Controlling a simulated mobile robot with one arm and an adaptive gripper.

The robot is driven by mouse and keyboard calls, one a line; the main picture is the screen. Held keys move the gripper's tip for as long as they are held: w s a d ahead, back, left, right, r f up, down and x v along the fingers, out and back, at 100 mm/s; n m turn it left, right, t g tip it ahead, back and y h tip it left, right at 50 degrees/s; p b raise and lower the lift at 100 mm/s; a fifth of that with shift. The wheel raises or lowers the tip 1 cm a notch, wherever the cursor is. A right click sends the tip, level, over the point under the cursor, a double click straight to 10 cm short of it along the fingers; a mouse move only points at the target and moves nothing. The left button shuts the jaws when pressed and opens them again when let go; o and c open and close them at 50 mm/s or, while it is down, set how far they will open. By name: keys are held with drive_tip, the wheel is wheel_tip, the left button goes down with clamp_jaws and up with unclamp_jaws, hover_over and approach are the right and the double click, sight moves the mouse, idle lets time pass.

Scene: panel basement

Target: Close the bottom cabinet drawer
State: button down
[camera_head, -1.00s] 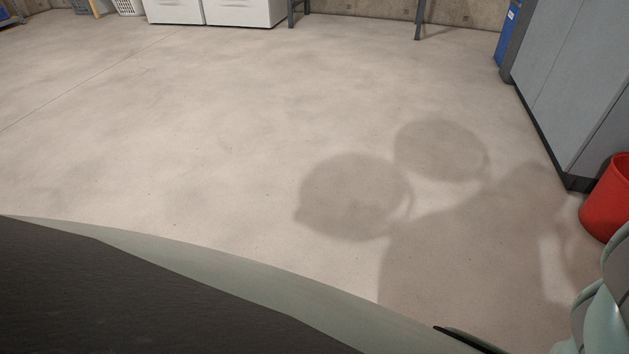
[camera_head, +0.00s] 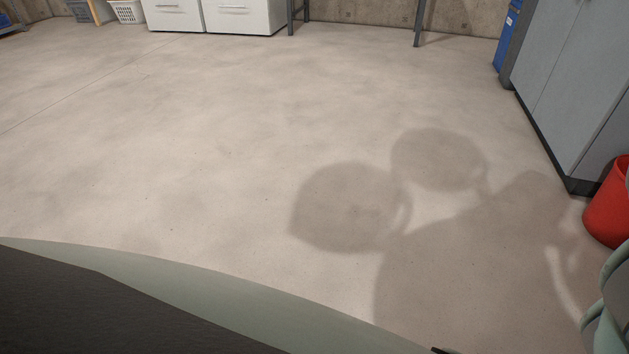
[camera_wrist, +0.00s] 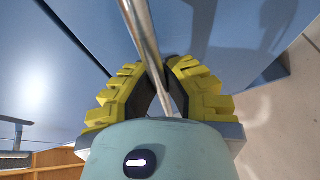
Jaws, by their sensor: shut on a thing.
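In the wrist view my gripper (camera_wrist: 164,72) has its yellow, notched fingers shut around a thin silver bar handle (camera_wrist: 143,32). The handle runs from the top edge down between the fingers. Behind it is a smooth blue front panel (camera_wrist: 105,25), with a dark seam at upper left. I cannot tell from this view whether this panel is the bottom drawer, or how far it stands open. In the head view the gripper and the drawer are not visible; only part of my arm shows at the lower right edge.
In the head view a grey cabinet (camera_head: 575,75) and a red bin (camera_head: 607,208) stand at right. White units (camera_head: 243,16) and a white basket (camera_head: 128,11) line the back wall. The floor between is clear. The wrist view shows another bar handle (camera_wrist: 14,121) at left.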

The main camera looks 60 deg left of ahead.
drive_tip(key=c, duration=1)
unclamp_jaws()
drive_tip(key=v, duration=1.2)
